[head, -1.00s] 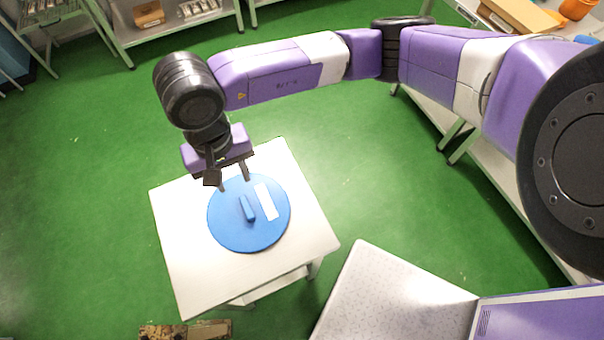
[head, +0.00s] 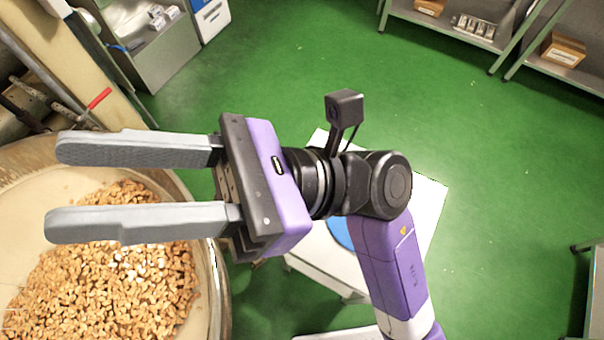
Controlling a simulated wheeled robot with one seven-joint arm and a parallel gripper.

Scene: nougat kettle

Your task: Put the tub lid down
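The blue tub lid (head: 339,232) lies on a small white table (head: 430,205); most of it is hidden behind my arm. My gripper (head: 55,187) is well to the left of the lid. Its two grey fingers are parallel and wide apart, with nothing between them. They point left and show over the near-left kettle in the picture; their height above it is hard to tell.
A large round kettle (head: 214,285) holding many nuts (head: 120,290) fills the lower left. A red-handled lever (head: 98,98) is beyond it. Metal shelves (head: 475,40) with boxes stand at the top right. Green floor (head: 500,160) is clear at right.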

